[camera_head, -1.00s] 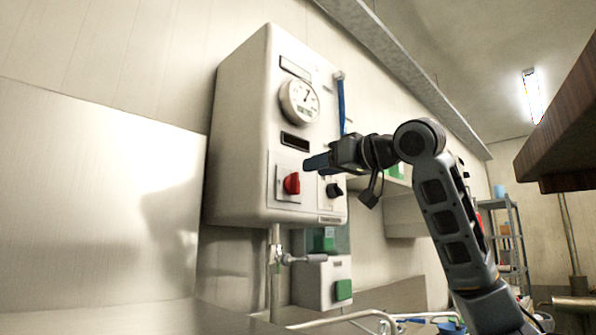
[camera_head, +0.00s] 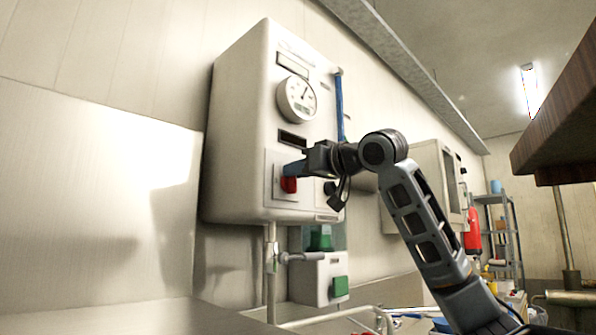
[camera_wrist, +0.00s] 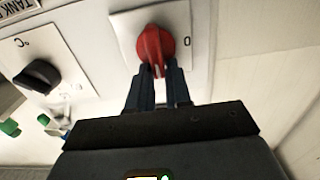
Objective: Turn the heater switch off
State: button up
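The heater switch appears to be the red rotary knob (camera_head: 288,184) on a white plate at the lower front of the wall-mounted control box (camera_head: 238,130). In the wrist view the red knob (camera_wrist: 155,45) has its ridge upright, with a "0" mark to its right. My gripper (camera_head: 290,169) is at the knob, partly covering it in the head view. In the wrist view the dark blue fingertips (camera_wrist: 159,74) stand close together on either side of the lower end of the ridge. I cannot tell whether they press on it.
A black knob (camera_wrist: 37,77) marked °C is left of the red one in the wrist view. A round gauge (camera_head: 297,100) is above. A smaller box with a green button (camera_head: 340,287) and a pipe (camera_head: 271,270) are below. A wooden edge (camera_head: 560,110) juts in at right.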

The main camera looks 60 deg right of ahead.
grip_shut()
jog(key=n, duration=0.2)
jog(key=a+n+b, duration=0.1)
jog(key=n, duration=0.5)
jog(key=shift+w+a+f+b, duration=0.2)
jog(key=shift+a+f+b, duration=0.1)
jog(key=shift+f+b, duration=0.1)
jog(key=n, duration=0.3)
jog(key=n+b, duration=0.1)
jog(key=shift+w+a+f+n, duration=0.1)
jog(key=shift+a+f+n, duration=0.2)
jog(key=shift+f+n, duration=0.1)
jog(key=shift+a+f+n+b, duration=0.1)
jog(key=shift+f+n+b, duration=0.2)
jog(key=shift+n, duration=0.95)
jog(key=shift+f+n+b, duration=0.2)
jog(key=shift+n+b, duration=0.05)
jog(key=shift+n, duration=1)
jog(key=shift+o, duration=2.2)
grip_release()
